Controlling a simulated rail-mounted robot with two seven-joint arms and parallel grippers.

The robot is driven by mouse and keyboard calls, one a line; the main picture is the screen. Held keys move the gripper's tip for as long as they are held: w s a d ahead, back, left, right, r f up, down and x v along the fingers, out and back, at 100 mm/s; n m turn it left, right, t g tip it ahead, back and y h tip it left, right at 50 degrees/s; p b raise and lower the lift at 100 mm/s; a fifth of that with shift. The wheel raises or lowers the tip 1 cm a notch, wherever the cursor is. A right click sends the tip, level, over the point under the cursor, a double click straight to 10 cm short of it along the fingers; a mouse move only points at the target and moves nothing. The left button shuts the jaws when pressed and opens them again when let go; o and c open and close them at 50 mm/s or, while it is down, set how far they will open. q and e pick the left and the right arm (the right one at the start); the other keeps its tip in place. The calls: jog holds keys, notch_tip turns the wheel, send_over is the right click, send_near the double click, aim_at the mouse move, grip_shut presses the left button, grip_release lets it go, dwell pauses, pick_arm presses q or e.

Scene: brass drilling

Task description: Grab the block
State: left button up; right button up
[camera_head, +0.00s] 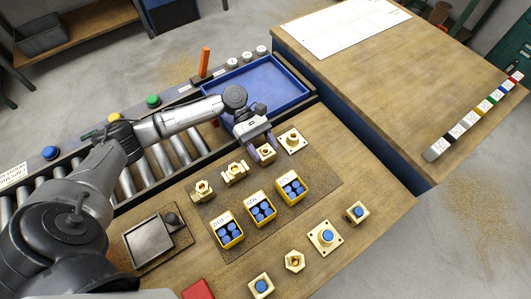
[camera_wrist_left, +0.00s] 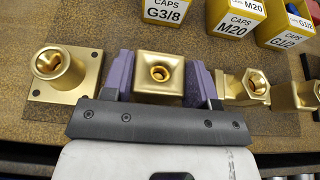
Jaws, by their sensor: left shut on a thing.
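A brass block (camera_wrist_left: 159,73) with a round hole in its top sits between the purple fingers of my left gripper (camera_wrist_left: 163,78) in the left wrist view. The fingers are closed on two sides of it. In the head view the block (camera_head: 267,153) is at the back of the brown mat, and my left gripper (camera_head: 263,150) is over it. I cannot tell whether the block is clear of the mat. My right gripper is not in view.
A flanged brass fitting (camera_head: 292,141) stands close on one side and a hex brass fitting (camera_head: 235,172) on the other. Yellow cap bins (camera_head: 262,209) stand in front. A blue tray (camera_head: 285,86) lies behind. More brass parts (camera_head: 325,237) with blue caps stand at the front right.

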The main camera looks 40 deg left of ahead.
pick_arm(q)
jog(key=c, duration=0.5)
jog(key=shift+r, duration=0.1)
jog(key=shift+r, duration=0.1)
